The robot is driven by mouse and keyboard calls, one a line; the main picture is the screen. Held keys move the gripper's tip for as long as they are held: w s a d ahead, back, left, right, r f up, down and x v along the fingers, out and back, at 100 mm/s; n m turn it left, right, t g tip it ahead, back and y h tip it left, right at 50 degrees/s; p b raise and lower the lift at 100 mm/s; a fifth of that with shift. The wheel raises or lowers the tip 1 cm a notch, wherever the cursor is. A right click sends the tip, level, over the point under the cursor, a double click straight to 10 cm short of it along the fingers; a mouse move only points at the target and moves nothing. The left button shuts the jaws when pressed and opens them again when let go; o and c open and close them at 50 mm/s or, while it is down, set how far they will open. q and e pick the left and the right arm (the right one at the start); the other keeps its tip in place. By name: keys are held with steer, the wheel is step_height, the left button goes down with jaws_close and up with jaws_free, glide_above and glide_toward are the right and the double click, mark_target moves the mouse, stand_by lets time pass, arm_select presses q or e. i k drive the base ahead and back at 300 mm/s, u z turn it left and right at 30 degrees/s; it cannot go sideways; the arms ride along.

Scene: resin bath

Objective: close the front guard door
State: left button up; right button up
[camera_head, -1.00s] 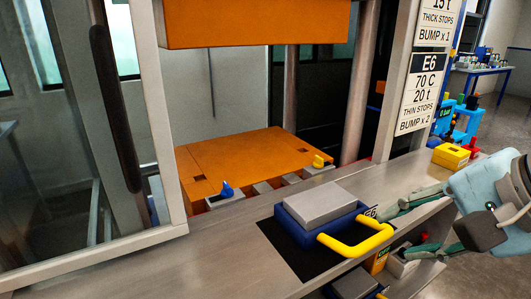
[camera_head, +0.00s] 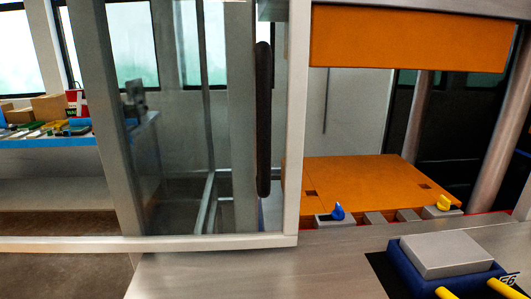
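The front guard door is a clear panel in a pale metal frame (camera_head: 298,130) with a long black upright handle (camera_head: 264,120) near its right edge. The door stands open: it is at the left, and the press opening to its right is uncovered. Inside the opening, an orange upper block (camera_head: 408,38) hangs above an orange lower plate (camera_head: 365,178). Neither of my grippers is in view, so their state is hidden.
A blue tray (camera_head: 408,268) with a grey block (camera_head: 447,255) and yellow handles (camera_head: 447,293) stands on the grey bench (camera_head: 230,275) at front right. A blue knob (camera_head: 338,212) and yellow knob (camera_head: 443,203) sit below the orange plate. A cluttered table (camera_head: 50,142) is at far left.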

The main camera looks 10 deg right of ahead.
mark_target(300, 15)
steer(key=k, duration=1.5)
